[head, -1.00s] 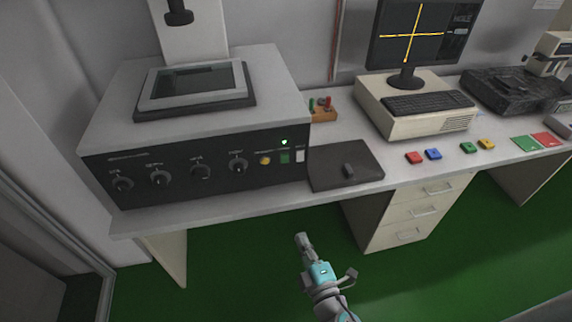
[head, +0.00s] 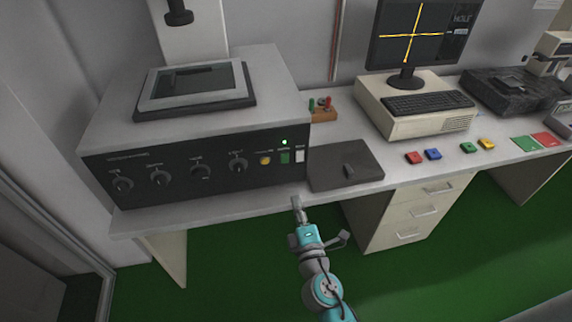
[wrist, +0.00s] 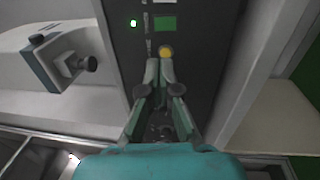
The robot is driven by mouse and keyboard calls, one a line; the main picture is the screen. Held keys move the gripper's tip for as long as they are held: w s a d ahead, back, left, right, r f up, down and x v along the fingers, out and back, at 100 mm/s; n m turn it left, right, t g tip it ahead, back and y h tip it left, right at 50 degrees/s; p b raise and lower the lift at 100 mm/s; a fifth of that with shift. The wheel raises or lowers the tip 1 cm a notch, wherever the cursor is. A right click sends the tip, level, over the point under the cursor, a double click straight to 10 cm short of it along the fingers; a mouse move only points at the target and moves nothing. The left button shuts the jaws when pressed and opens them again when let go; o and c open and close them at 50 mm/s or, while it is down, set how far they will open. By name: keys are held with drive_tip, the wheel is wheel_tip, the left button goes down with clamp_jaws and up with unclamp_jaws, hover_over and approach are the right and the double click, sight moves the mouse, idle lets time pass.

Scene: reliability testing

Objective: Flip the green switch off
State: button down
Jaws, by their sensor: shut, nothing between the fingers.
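The green switch (head: 285,157) is on the dark front panel of the large grey machine (head: 120,172), between a yellow button (head: 265,160) and a white switch (head: 300,156). A small green lamp (head: 285,142) glows above it. In the wrist view the green switch (wrist: 165,24) lies past the yellow button (wrist: 166,52), and the lit lamp (wrist: 134,23) is to its left. My gripper (head: 296,202) is shut and empty, in front of the bench edge and below the switch. In the wrist view its fingertips (wrist: 160,64) appear close to the yellow button; contact cannot be told.
The bench front edge (head: 225,199) runs below the panel. Several knobs (head: 160,178) are left of the buttons. A dark flat box (head: 345,165) sits right of the machine. The floor in front is clear.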

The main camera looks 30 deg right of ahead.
sight(284, 157)
drive_tip(key=x, duration=1.3)
drive_tip(key=shift+w, duration=0.2)
drive_tip(key=shift+w+d+r, duration=0.1)
drive_tip(key=shift+w+r, duration=0.1)
drive_tip(key=shift+w, duration=0.05)
